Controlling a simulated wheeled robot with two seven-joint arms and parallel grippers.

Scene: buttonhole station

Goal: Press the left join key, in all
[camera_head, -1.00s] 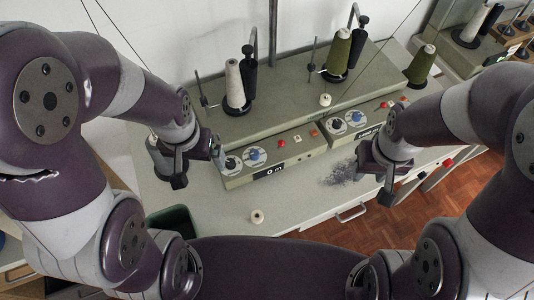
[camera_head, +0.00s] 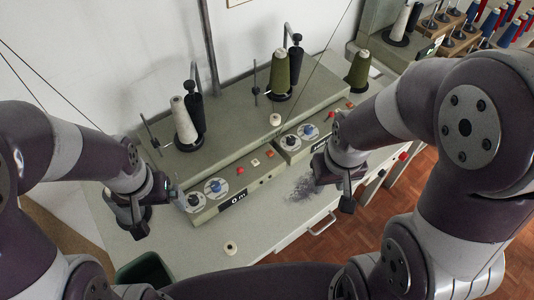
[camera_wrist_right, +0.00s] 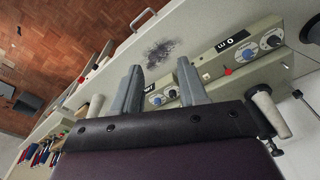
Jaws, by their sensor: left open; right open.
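The left winding unit has a grey-green front panel (camera_head: 207,213) with two dials (camera_head: 216,188) and a black "0 m" display (camera_head: 235,198). No join label is legible. The panel's display (camera_wrist_right: 232,41) and red key (camera_wrist_right: 228,72) show in the right wrist view. My left gripper (camera_head: 137,222) is open and empty, left of the panel.
Thread cones stand on the machine: a white one (camera_head: 184,120) and green ones (camera_head: 279,75). A small spool (camera_head: 230,248) and a dark lint patch (camera_head: 304,188) lie on the bench. A dark green bin (camera_head: 145,272) is at the front left.

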